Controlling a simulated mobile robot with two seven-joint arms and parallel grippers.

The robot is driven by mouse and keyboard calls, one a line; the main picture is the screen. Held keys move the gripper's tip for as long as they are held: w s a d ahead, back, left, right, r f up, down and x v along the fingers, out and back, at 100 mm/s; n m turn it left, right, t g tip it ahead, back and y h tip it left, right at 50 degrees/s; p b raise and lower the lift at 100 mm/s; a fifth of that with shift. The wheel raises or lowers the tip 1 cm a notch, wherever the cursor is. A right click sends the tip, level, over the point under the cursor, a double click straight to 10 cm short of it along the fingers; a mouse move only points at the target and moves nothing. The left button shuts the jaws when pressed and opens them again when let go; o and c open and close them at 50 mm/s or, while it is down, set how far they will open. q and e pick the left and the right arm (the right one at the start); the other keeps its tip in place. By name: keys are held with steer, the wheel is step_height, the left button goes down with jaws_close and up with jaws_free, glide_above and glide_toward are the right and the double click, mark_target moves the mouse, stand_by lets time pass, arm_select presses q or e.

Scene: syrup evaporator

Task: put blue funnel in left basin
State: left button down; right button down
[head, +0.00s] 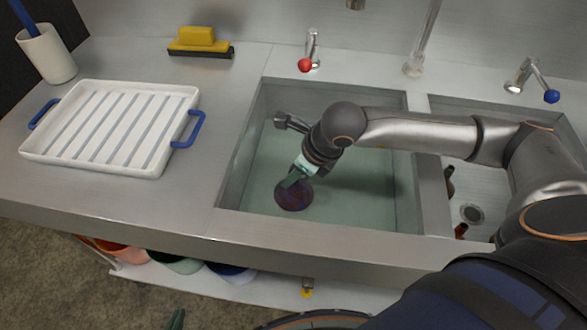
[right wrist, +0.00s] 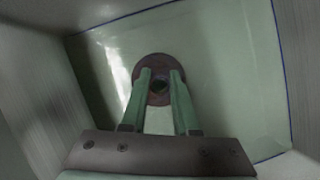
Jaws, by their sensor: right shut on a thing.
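The left basin (head: 351,211) holds greenish, clear water. My right gripper (head: 291,180) reaches down into it and is shut on a dark, round, bluish-purple thing, which I take for the blue funnel (head: 294,197). The funnel is inside the left basin, near its front left part; I cannot tell whether it touches the floor. In the right wrist view the funnel (right wrist: 153,62) shows as a dark ring with a hole, between the green fingertips (right wrist: 160,78). Only a green tip of my left gripper (head: 175,320) shows at the bottom edge, so its opening is unclear.
A white ribbed tray (head: 182,93) with blue handles stands on the left counter. Behind it are a yellow-handled brush (head: 199,41) and a white cup (head: 47,56). Red (head: 305,65) and blue (head: 551,96) tap knobs are behind the basins. Brown bottles lie in the right basin.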

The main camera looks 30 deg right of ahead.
mark_target(293, 190)
step_height(293, 190, down, 4)
steer(key=b, duration=0.2)
steer(key=shift+f+b, duration=0.25)
steer(key=shift+b, duration=0.15)
steer(key=shift+f+b, duration=0.7)
steer(key=shift+b, duration=0.1)
steer(key=shift+f, duration=0.2)
steer(key=shift+f+b, duration=0.2)
steer(key=shift+b, duration=0.25)
steer(key=shift+f+b, duration=0.2)
steer(key=shift+b, duration=0.3)
steer(key=shift+c, duration=0.5)
jaws_free()
